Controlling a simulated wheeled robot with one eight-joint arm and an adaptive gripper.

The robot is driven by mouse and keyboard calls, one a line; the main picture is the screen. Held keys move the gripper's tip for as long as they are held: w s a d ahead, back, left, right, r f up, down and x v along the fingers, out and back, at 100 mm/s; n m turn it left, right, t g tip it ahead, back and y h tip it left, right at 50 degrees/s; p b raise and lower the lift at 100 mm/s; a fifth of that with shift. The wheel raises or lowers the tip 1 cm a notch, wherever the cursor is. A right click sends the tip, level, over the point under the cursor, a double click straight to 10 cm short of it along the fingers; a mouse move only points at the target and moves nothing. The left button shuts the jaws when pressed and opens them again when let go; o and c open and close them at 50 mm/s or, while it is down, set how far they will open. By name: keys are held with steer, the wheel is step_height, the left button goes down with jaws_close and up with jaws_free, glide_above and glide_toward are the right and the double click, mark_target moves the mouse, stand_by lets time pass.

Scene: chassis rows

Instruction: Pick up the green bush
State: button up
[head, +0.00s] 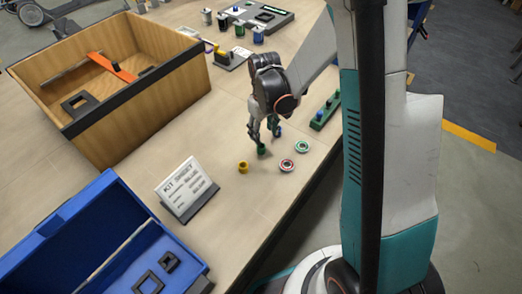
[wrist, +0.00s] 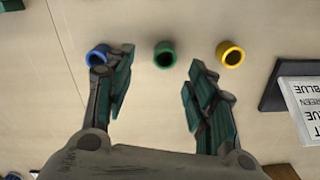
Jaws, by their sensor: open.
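The green bush (wrist: 164,54) is a short hollow ring standing on the table. In the wrist view it lies just ahead of the gap between my fingertips, and nothing grips it. In the head view the green bush (head: 262,150) shows just under my fingers. My gripper (head: 264,138) is pointed down, open and empty; its two fingers (wrist: 160,78) are spread wide in the wrist view. A blue bush (wrist: 97,55) is by the left fingertip; I cannot tell if they touch. A yellow bush (wrist: 230,54) stands to the right, clear of the right finger.
A kit sign (head: 187,189) stands left of the bushes. A red-and-white ring (head: 287,165) and a green ring (head: 301,146) lie near the table edge. A green rack (head: 325,112) is behind them. A wooden box (head: 160,112) and a blue case (head: 75,215) stand to the left.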

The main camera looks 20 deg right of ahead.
mark_target(261, 148)
steer(key=f+b, duration=0.1)
steer(key=f, duration=0.1)
steer(key=f+b, duration=0.1)
steer(key=f, duration=0.1)
steer(key=a+f+b, duration=0.1)
steer(key=f, duration=0.1)
steer(key=shift+w+f, duration=0.1)
steer(key=shift+f, duration=0.1)
steer(key=c, duration=0.9)
